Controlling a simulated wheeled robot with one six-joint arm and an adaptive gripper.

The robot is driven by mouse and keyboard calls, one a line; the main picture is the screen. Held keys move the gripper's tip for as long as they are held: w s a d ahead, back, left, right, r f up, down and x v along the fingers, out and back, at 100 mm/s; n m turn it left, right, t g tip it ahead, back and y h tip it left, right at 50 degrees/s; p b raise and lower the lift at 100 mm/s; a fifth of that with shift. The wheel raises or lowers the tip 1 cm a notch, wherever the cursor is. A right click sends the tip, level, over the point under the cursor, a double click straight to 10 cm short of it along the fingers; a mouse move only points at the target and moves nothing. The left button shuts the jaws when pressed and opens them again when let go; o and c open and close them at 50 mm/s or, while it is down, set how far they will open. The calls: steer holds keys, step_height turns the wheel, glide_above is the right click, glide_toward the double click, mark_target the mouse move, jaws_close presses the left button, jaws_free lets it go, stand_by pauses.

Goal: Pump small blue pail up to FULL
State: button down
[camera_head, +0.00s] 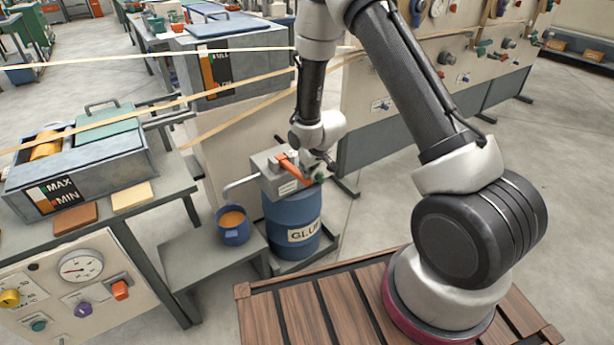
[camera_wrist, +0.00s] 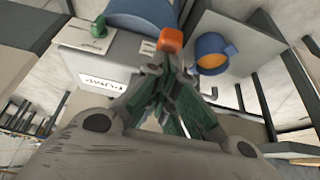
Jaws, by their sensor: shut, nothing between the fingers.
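The small blue pail (camera_head: 236,237) stands on a low grey stand, with orange contents inside; it also shows in the wrist view (camera_wrist: 199,65). Its exact fill level is hard to read. A grey pump box (camera_head: 267,182) sits on a blue glue drum (camera_head: 290,218), its bent spout (camera_head: 240,183) reaching left above the pail. An orange lever (camera_head: 290,168) is on the pump. In the wrist view the orange lever end (camera_wrist: 170,39) lies just beyond the fingertips. My gripper (camera_wrist: 163,68) is shut and empty beside the lever; I cannot tell whether it touches it.
A green knob (camera_wrist: 98,28) is on the pump box. Left stands a table with a metal MAX/MIN trough (camera_head: 110,165). Pale strips (camera_head: 240,80) stretch across above the pump area. A control panel (camera_head: 85,290) is at lower left. Free floor lies at right.

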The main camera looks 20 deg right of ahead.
steer(key=s+f+v, duration=0.1)
steer(key=s+v, duration=0.1)
steer(key=v, duration=0.9)
steer(key=shift+d, duration=0.35)
steer(key=shift+f, duration=0.1)
stand_by(0.6)
steer(key=s+d+r+g+h, duration=0.2)
steer(key=s+d+g, duration=0.3)
steer(key=s, duration=0.6)
steer(key=s+d+r+m+t, duration=0.1)
steer(key=s+d+r, duration=0.1)
steer(key=s+r, duration=0.3)
steer(key=s+d+r+m+t, duration=0.1)
steer(key=s+d+r, duration=0.2)
steer(key=r, duration=1)
steer(key=s+d+r+m+t, duration=0.1)
steer(key=s+d+r+t, duration=0.1)
steer(key=s+r, duration=0.7)
steer(key=shift+d+r+m, duration=0.25)
steer(key=shift+d+m, duration=0.05)
steer(key=shift+d, duration=0.05)
steer(key=shift+s, duration=0.15)
